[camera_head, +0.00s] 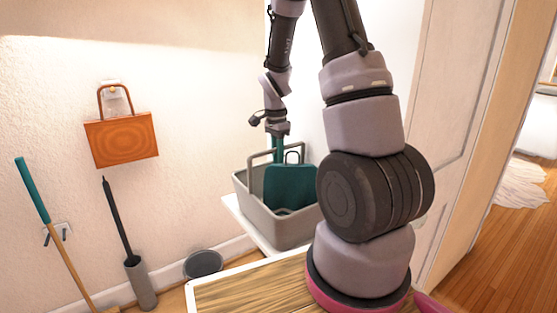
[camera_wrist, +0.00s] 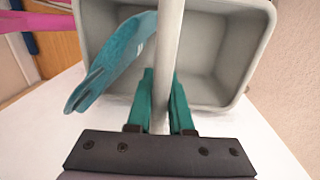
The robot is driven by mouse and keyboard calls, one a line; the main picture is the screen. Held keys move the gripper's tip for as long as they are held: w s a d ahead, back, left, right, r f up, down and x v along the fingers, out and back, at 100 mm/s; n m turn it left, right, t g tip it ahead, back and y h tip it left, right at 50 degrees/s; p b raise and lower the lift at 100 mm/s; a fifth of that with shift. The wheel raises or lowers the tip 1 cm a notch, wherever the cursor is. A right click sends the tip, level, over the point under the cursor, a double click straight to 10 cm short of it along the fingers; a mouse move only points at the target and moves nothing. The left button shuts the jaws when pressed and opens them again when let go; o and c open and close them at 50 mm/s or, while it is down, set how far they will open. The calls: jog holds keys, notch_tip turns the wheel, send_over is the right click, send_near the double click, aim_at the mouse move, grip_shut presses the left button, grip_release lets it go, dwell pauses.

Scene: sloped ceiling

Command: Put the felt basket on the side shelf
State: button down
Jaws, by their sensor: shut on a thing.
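The felt basket (camera_head: 262,222) is a grey open bin with an upright hoop handle, at the middle of the head view. My gripper (camera_head: 278,148) is above it, its teal fingers shut on the handle. In the wrist view the handle bar runs between the fingers (camera_wrist: 163,76), and the basket (camera_wrist: 215,62) opens beyond them. A teal flat item (camera_head: 288,188) stands in the basket, and it also shows in the wrist view (camera_wrist: 122,62). The white shelf (camera_head: 238,215) lies under the basket against the wall. I cannot tell whether the basket touches it.
An orange bag (camera_head: 122,139) hangs on the wall at left. A grey bucket (camera_head: 203,264) is on the floor. A wooden-topped surface (camera_head: 240,295) is in front; a white door (camera_head: 455,110) is at right.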

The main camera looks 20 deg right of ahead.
jog(key=c, duration=0.8)
grip_release()
jog(key=shift+d+f, duration=0.1)
